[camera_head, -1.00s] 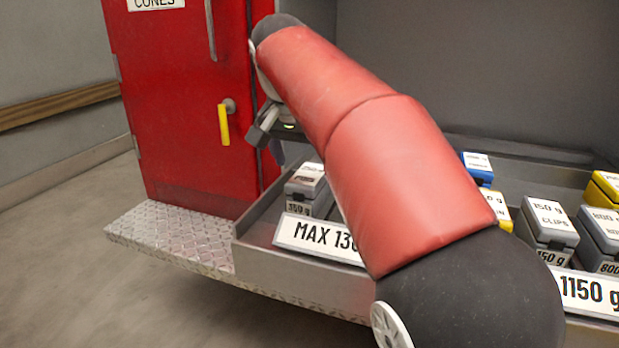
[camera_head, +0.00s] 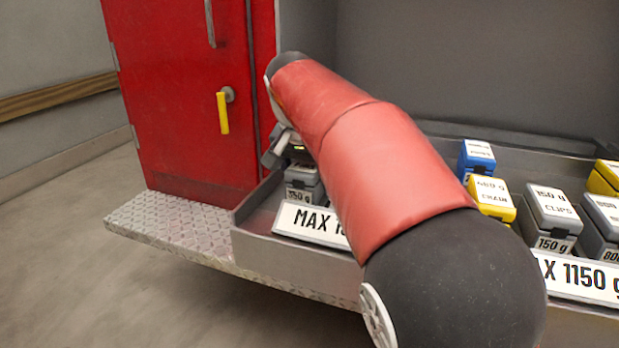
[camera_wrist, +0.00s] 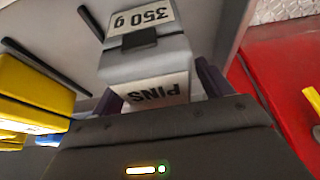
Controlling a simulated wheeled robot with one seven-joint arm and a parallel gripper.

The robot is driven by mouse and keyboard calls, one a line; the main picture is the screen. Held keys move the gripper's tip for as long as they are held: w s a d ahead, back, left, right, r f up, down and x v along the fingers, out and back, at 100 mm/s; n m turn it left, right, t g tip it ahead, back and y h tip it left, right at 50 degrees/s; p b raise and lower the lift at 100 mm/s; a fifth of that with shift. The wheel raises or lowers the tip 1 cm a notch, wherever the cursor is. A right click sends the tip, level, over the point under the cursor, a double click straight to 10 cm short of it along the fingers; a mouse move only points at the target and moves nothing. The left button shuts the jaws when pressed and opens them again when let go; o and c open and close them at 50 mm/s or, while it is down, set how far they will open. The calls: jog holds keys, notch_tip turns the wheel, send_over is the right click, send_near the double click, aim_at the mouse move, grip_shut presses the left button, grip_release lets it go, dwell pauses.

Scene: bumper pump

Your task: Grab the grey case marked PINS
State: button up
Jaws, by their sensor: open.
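The grey case marked PINS (camera_wrist: 146,70) shows upside down in the wrist view, with a 350 g label on its front. In the head view the case (camera_head: 302,188) stands at the left end of the tray, partly hidden by my arm. My gripper (camera_wrist: 158,88) is open, with one dark finger seen on each side of the case in the wrist view. Contact cannot be told. In the head view my gripper (camera_head: 281,150) is just above the case, mostly hidden behind my arm.
The metal tray (camera_head: 262,215) bears a MAX sign (camera_head: 308,222) in front of the case. Yellow (camera_head: 491,197), blue (camera_head: 477,160) and grey CLIPS (camera_head: 553,215) cases stand to the right. A red cabinet (camera_head: 180,100) with a yellow handle (camera_head: 223,112) stands close at left.

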jog(key=shift+f, duration=0.25)
dwell(0.4)
jog(key=c, duration=1.3)
